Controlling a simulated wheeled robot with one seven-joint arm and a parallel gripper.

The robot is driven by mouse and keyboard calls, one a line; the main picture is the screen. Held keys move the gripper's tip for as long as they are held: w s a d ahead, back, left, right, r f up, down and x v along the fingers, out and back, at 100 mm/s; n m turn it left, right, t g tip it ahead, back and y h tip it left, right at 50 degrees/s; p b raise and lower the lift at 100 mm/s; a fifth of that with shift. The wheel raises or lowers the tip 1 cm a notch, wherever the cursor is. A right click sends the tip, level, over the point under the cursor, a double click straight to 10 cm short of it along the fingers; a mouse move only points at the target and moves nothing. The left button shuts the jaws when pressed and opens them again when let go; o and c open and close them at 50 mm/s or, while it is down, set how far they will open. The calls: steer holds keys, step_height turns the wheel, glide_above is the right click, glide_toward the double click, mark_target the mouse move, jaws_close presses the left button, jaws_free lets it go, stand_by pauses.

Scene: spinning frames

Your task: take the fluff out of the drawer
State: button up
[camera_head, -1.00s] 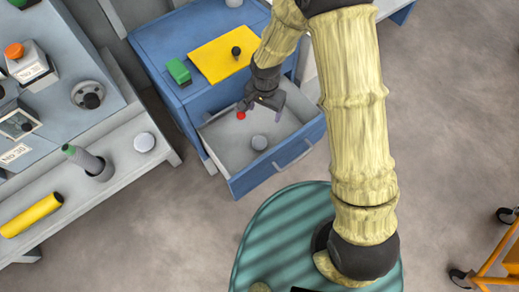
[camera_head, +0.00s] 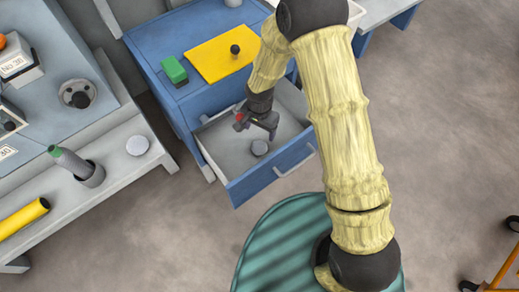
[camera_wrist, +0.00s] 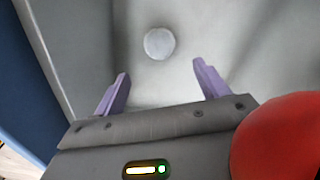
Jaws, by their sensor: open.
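The blue drawer (camera_head: 272,180) is pulled out of the blue cabinet, with a pale grey inside. A small round pale grey piece, which I take to be the fluff (camera_head: 259,148), lies on the drawer's floor. In the wrist view the fluff (camera_wrist: 159,43) shows as a light disc beyond my fingertips, roughly midway between them. My gripper (camera_head: 258,127) is over the drawer, just behind the fluff in the head view. Its two purple fingers (camera_wrist: 160,75) are apart with nothing between them. How high they are above the drawer floor is hard to tell.
The drawer's walls (camera_wrist: 70,60) rise around my gripper. A grey console (camera_head: 60,80) stands at left. Open floor (camera_head: 450,130) lies to the right.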

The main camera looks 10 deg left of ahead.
steer(key=b, duration=0.2)
glide_above(259, 145)
step_height(259, 145, down, 6)
steer(key=shift+w+d+r, duration=0.1)
steer(key=shift+w, duration=0.05)
step_height(259, 145, down, 5)
steer(key=b, duration=0.4)
steer(key=shift+f, duration=0.2)
steer(key=shift+r, duration=0.1)
steer(key=c, duration=1)
